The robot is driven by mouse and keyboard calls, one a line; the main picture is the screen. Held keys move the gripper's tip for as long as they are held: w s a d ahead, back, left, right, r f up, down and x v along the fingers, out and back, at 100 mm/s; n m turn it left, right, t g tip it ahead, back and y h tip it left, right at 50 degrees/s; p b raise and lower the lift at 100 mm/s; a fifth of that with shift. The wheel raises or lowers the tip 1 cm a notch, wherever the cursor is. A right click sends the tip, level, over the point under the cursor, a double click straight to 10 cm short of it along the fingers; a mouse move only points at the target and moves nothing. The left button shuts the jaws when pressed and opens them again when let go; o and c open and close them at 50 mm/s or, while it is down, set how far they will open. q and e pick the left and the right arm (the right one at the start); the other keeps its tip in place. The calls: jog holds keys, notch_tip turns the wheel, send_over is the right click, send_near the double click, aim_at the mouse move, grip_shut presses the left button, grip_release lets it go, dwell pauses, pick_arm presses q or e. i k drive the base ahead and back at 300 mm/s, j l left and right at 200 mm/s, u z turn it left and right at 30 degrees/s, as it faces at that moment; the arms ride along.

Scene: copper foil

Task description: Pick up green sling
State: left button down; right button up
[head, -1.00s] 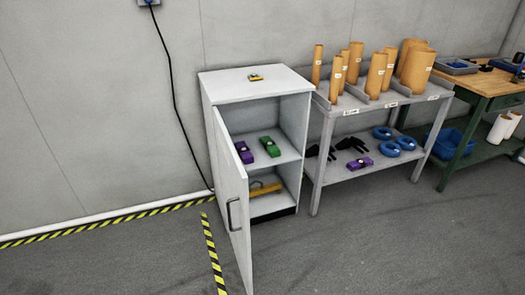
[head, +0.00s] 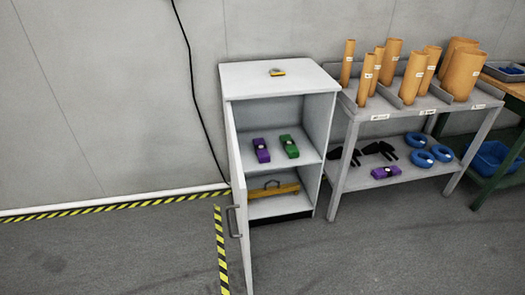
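The green sling (head: 289,146) is a folded bundle with a pale band or tag in its middle. It lies on the middle shelf of the open white cabinet (head: 318,118). A similar purple sling (head: 261,150) lies just to its left on the same shelf, with a small gap between them. Neither of my grippers shows in the head view, so nothing is seen touching the slings.
The cabinet door (head: 238,190) stands open toward me on the left. A yellow bar-shaped tool (head: 273,190) lies on the lower shelf. A grey rack (head: 345,181) with brown rolls, blue rings, black gloves and another purple sling stands to the right. The floor in front is clear.

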aim_at(290, 146)
jog(key=i+l+u, duration=0.15)
jog(key=u, duration=0.2)
jog(key=i+l+u, duration=0.1)
jog(key=u, duration=0.3)
jog(key=l+u, duration=0.35)
jog(key=i+j, duration=0.05)
